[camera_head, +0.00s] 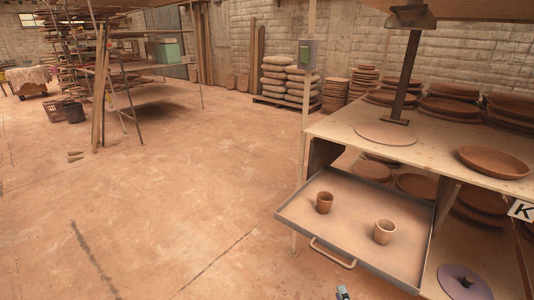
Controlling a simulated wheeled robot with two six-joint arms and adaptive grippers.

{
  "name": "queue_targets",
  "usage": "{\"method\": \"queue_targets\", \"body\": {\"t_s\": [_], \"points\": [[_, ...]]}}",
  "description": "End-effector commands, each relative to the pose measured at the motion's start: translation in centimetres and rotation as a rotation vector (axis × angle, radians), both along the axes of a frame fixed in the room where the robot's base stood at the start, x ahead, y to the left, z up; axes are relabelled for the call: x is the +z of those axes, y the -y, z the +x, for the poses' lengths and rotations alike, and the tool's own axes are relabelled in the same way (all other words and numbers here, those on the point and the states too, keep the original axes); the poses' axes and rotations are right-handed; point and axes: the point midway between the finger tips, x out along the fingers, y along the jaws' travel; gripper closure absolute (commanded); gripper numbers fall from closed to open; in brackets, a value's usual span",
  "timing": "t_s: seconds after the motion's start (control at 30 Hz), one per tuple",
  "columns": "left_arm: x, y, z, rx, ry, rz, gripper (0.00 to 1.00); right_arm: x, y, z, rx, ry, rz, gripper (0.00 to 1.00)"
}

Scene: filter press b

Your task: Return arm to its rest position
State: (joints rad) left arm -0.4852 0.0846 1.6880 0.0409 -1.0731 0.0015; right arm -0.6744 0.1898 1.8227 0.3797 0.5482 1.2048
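Only a small grey tip of my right gripper (343,293) shows at the bottom edge of the head view. It is below and apart from the handle (331,254) of a pulled-out tray. The rest of this gripper is cut off, so I cannot tell whether it is open or shut. My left gripper and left arm are not in view. The tray (345,197) sticks out from under a worktop and holds two small clay cups, one (324,202) farther back and one (384,231) nearer the right. Both cups stand upright.
The worktop (430,150) carries a flat round disc (385,134), a clay dish (493,161) and stacked plates behind. A thin post (306,100) with a switch box stands at its left corner. A purple disc (465,281) lies lower right. The floor (150,220) at left is open.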

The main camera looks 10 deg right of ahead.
Motion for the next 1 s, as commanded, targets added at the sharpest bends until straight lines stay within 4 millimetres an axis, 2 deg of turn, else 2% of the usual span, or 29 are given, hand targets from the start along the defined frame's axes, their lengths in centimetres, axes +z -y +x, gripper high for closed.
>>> {"method": "queue_targets", "body": {"t_s": [0.07,0.17,0.2,0.3,0.43,0.6,0.7,0.77,0.8,1.0], "points": [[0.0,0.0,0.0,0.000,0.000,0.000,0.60,-2.2,-0.6,0.6,0.017,-0.099,-0.084,0.64],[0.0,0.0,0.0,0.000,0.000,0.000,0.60,-7.8,-2.0,0.9,0.089,-0.348,-0.311,0.64],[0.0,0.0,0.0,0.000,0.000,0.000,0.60,-10.4,-2.5,0.6,0.138,-0.464,-0.422,0.64],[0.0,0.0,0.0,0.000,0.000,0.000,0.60,-16.0,-3.3,-1.3,0.284,-0.720,-0.668,0.64],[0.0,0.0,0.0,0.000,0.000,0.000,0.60,-20.6,-3.5,-4.6,0.480,-0.954,-0.895,0.64],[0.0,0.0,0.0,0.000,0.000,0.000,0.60,-23.9,-3.2,-9.0,0.736,-1.172,-1.093,0.64],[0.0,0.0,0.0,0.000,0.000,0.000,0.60,-24.9,-3.0,-11.6,0.895,-1.274,-1.179,0.64],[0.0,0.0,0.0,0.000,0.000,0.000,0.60,-25.2,-2.8,-13.2,0.995,-1.329,-1.220,0.64],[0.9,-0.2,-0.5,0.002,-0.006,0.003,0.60,-24.3,-2.6,-13.7,0.997,-1.335,-1.220,0.64],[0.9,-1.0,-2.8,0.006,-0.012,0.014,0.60,-24.3,-1.8,-15.9,0.987,-1.348,-1.219,0.64]]}}
